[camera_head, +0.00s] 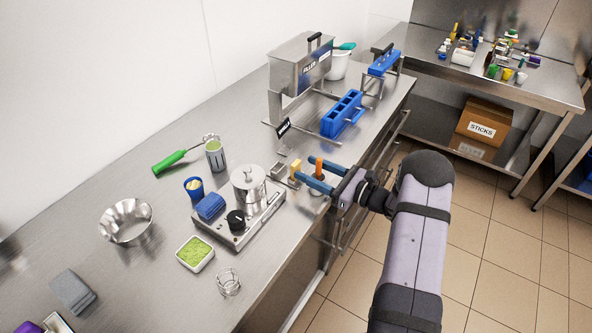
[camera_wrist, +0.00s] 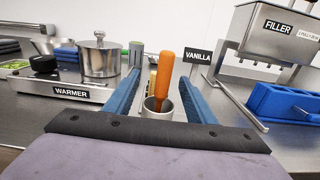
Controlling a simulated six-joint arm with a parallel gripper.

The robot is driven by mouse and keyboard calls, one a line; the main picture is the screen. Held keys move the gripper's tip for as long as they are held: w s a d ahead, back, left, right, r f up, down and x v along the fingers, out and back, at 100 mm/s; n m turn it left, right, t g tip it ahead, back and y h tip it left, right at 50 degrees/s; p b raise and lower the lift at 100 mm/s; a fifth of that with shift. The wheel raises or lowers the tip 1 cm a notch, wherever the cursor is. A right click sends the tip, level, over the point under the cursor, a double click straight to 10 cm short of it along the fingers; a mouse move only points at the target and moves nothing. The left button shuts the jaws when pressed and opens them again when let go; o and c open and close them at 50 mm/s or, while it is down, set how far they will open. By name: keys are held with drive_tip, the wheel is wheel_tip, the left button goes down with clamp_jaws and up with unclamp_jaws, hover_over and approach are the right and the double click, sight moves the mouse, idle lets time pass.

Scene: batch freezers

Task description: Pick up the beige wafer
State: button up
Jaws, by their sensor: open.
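A small upright beige piece, likely the beige wafer (camera_head: 295,168), stands on the steel counter just beyond my fingertips in the head view. In the wrist view a narrow strip of the beige wafer (camera_wrist: 152,82) shows, partly hidden behind an orange handle (camera_wrist: 165,72). My gripper (camera_head: 309,170) is open and low over the counter's front edge, its blue fingers pointing at the wafer. In the wrist view the fingers of my gripper (camera_wrist: 161,82) lie on both sides of the orange handle, which stands in a metal cup (camera_wrist: 157,107). Nothing is held.
The warmer (camera_head: 238,221) with a lidded pot (camera_head: 249,184) stands left of the gripper. A small metal holder (camera_head: 278,170) is beside the wafer. The filler (camera_head: 300,65) and a blue mould (camera_head: 342,114) stand farther back. A VANILLA sign (camera_wrist: 199,57) is behind.

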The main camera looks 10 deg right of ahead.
sight(298, 164)
drive_tip(key=shift+p+x, duration=1.25)
drive_tip(key=shift+x, duration=1.2)
drive_tip(key=c, duration=1.1)
